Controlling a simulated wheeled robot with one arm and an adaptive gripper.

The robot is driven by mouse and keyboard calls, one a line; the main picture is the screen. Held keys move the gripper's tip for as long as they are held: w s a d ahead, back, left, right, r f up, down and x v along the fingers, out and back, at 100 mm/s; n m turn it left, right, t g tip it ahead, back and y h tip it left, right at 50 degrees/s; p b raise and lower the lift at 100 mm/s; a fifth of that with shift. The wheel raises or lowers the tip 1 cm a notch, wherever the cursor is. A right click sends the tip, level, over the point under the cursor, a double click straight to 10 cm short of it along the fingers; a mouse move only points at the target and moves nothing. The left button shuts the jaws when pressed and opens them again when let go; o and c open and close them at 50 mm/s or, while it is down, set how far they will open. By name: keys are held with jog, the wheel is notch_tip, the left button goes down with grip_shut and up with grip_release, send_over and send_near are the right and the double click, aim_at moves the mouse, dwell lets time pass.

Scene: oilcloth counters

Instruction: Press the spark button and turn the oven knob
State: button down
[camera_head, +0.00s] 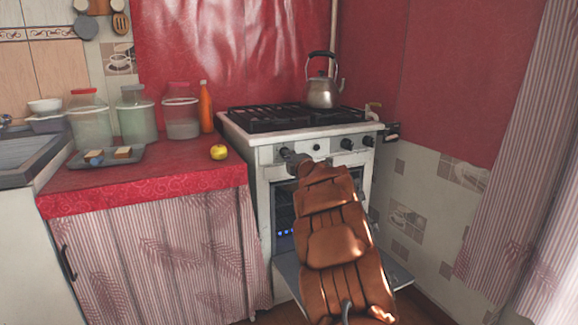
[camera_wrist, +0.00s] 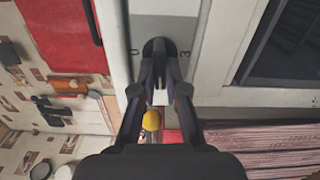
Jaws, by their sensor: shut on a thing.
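The white stove (camera_head: 262,142) has a front panel with dark knobs. My gripper (camera_head: 292,160) is at the left end of this panel, in front of the leftmost knob. In the wrist view my gripper (camera_wrist: 159,75) is shut on a dark round knob (camera_wrist: 154,46), with small dark marks on the panel to either side of it. A smaller round black piece (camera_head: 316,147) sits to its right on the panel and may be the spark button. The oven door (camera_head: 284,272) hangs open, and small blue lights (camera_head: 284,234) show inside the oven.
A kettle (camera_head: 321,92) stands on the stove's black grate (camera_head: 265,119). The red counter (camera_head: 185,181) at left holds jars, an orange bottle (camera_head: 206,107), a yellow apple (camera_head: 219,152) and a tray (camera_head: 133,160). A tiled wall (camera_head: 418,200) is close on the right.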

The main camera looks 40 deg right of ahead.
jog(key=n+b, duration=0.1)
jog(key=n, duration=0.1)
jog(key=n+b, duration=0.2)
jog(key=shift+f+n+b, duration=0.2)
jog(key=shift+n+b, duration=0.1)
jog(key=shift+n, duration=0.1)
dwell(0.4)
jog(key=c, duration=1.2)
grip_release()
jog(key=v, duration=1.2)
